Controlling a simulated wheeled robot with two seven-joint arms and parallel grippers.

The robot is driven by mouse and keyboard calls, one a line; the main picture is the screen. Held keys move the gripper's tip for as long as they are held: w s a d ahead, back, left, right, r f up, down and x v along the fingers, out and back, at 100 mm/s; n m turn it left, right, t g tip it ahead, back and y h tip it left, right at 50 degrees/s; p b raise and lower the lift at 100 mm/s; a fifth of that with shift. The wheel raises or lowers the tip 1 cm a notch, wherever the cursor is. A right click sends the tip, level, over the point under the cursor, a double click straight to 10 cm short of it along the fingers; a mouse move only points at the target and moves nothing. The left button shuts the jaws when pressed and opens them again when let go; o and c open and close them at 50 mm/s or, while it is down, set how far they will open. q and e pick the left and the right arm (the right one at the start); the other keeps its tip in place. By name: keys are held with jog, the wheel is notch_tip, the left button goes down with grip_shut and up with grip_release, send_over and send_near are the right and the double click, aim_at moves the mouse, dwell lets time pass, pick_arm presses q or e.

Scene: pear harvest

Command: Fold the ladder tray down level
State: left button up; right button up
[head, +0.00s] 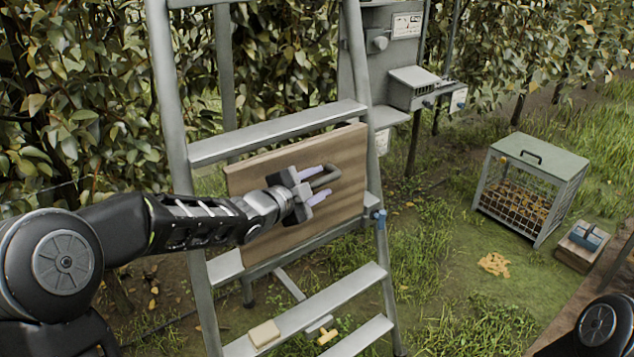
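The ladder tray (348,150) is a wooden board on the grey stepladder (170,95). It stands steeply upright, close to the plane of the rungs, below a wide step. A grey U-shaped handle (331,173) sticks out from its face. My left gripper (320,184) is in front of the board with its two pale fingers spread apart, one on each side of the handle. I cannot tell whether either finger touches it. A blue fitting (379,218) sits on the ladder's right rail near the board's lower corner. My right gripper is out of view.
A tan block (264,333) and a yellow-handled item (327,337) lie on low steps. A grey box unit (414,88) stands behind the ladder. A wire cage (530,185) and a small wooden box (582,244) stand on grass at right. Foliage lines the back.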

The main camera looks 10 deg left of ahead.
pick_arm(q)
jog(key=shift+c, duration=0.4)
grip_shut()
dwell(0.9)
